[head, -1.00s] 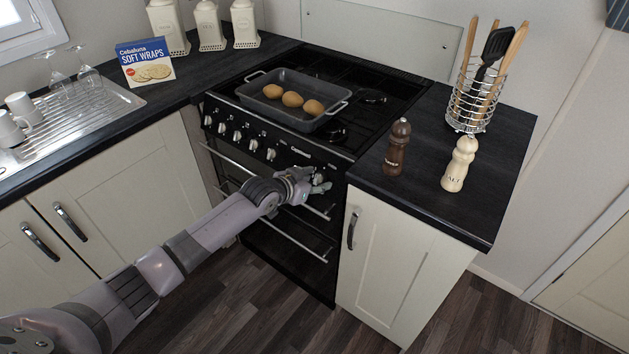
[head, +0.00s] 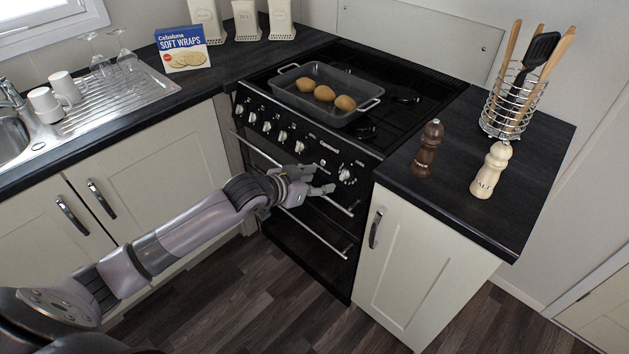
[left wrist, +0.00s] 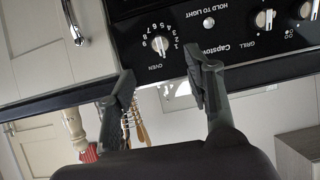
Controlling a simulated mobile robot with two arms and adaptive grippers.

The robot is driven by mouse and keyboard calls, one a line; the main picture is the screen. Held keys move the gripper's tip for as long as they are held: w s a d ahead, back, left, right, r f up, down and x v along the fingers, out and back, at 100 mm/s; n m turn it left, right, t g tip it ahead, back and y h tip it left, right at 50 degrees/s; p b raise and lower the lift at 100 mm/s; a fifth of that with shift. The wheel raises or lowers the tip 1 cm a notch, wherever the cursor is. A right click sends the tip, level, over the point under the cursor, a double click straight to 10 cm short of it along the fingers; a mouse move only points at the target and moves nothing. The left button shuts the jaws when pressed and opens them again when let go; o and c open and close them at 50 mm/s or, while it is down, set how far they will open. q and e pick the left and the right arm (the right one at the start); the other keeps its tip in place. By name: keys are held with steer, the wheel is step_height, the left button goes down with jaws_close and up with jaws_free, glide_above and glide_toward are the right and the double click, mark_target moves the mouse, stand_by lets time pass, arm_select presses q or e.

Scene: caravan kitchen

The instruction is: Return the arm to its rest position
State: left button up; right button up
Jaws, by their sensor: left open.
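My left gripper (head: 322,180) is open and empty in front of the black cooker (head: 310,233), just left of the rightmost knob (head: 346,174) in the head view. Its two fingers also show, spread apart, in the left wrist view (left wrist: 160,85). There the oven knob (left wrist: 159,44) and the printed control panel lie beyond the fingers, with nothing between the fingertips. My left arm reaches in from the lower left. My right gripper is not in view.
A grey roasting tin (head: 325,88) with potatoes stands on the hob. Oven door handles (head: 314,232) stick out near my gripper. A brown pepper mill (head: 427,148), white salt mill (head: 491,170) and utensil holder (head: 514,105) stand on the right worktop. The floor in front is clear.

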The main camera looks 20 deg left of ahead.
arm_select(q)
steer(key=shift+s+a+r, duration=0.1)
steer(key=shift+s+r, duration=0.15)
steer(key=shift+s, duration=0.15)
